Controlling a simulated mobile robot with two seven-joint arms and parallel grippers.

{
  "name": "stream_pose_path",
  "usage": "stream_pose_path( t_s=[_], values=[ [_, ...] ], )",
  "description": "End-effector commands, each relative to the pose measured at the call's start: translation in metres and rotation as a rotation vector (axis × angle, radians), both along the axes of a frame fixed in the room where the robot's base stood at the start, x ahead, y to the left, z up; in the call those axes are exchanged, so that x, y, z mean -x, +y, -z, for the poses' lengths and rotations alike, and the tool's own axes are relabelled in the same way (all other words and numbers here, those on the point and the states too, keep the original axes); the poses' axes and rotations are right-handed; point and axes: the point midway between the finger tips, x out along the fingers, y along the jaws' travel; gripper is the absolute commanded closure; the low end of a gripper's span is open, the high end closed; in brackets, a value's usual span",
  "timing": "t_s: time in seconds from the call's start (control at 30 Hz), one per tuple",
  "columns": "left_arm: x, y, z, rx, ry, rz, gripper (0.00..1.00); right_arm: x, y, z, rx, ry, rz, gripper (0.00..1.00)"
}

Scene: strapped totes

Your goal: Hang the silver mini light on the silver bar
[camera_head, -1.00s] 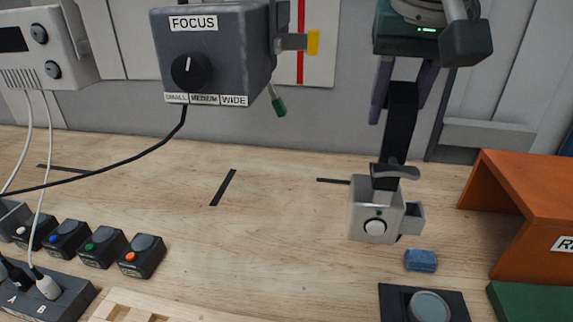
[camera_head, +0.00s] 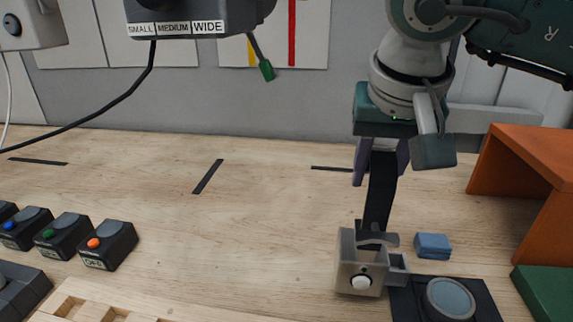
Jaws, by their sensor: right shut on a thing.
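The silver mini light (camera_head: 347,270) is a small silver box with a white round button on its front and a small side piece. A black strap (camera_head: 380,200) runs up from its top. My right gripper (camera_head: 382,165) is shut on this strap, with the light below it, at the left of a dark pad. I cannot tell whether the light's underside touches the table. I cannot make out a silver bar in this view. My left gripper is not in view.
A blue block (camera_head: 433,246) and a dark pad with a round disc (camera_head: 451,298) lie by the light. An orange shelf (camera_head: 540,165) stands at right. Several black button boxes (camera_head: 108,245) and a wooden tray (camera_head: 88,310) are at left. The middle of the table (camera_head: 250,225) is clear.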

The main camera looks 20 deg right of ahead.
Motion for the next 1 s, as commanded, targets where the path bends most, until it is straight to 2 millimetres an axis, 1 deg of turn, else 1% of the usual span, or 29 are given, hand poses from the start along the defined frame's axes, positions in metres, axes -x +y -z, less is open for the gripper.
stream_pose_path(
  t_s=[0.03,0.13,0.4,0.57,0.6,0.83,1.0],
  values=[
    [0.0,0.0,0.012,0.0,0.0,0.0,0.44,0.0,0.002,0.013,-0.002,-0.003,-0.002,1.0],
    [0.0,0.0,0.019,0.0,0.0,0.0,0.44,0.0,0.004,0.024,-0.001,-0.004,-0.005,1.0],
    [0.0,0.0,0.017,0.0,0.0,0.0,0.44,0.0,0.005,0.022,-0.001,-0.005,-0.006,1.0],
    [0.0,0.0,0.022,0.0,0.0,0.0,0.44,0.0,0.005,0.027,0.001,-0.005,-0.006,1.0],
    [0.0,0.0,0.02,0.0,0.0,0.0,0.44,0.002,0.005,0.027,0.001,0.001,-0.006,0.58],
    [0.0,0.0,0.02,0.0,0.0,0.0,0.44,0.001,0.005,0.027,0.001,0.001,-0.006,0.33],
    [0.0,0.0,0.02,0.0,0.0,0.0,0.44,0.002,0.005,0.027,0.0,0.0,-0.006,0.33]
  ],
)
